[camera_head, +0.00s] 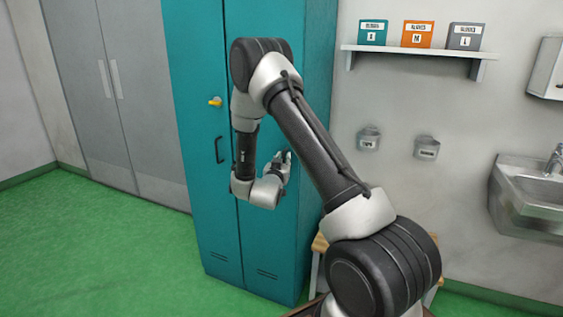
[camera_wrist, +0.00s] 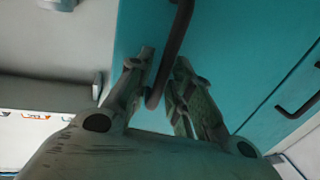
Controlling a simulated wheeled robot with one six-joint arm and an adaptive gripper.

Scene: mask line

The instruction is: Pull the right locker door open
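The teal locker has two doors. The right locker door (camera_head: 268,225) looks closed, flush with the left door (camera_head: 217,215). My gripper (camera_head: 285,158) is in front of the right door, partly hidden by my wrist. In the wrist view my gripper (camera_wrist: 166,62) has its fingers apart, one on each side of the dark bar handle (camera_wrist: 176,35) of the right door. The handle's end hangs between the fingers; I see a gap beside the right finger, and contact with the left one is unclear. My arm hides this handle in the head view.
A shelf (camera_head: 415,50) with boxes and a sink (camera_head: 535,195) are on the right wall. Green floor (camera_head: 100,255) is clear at left.

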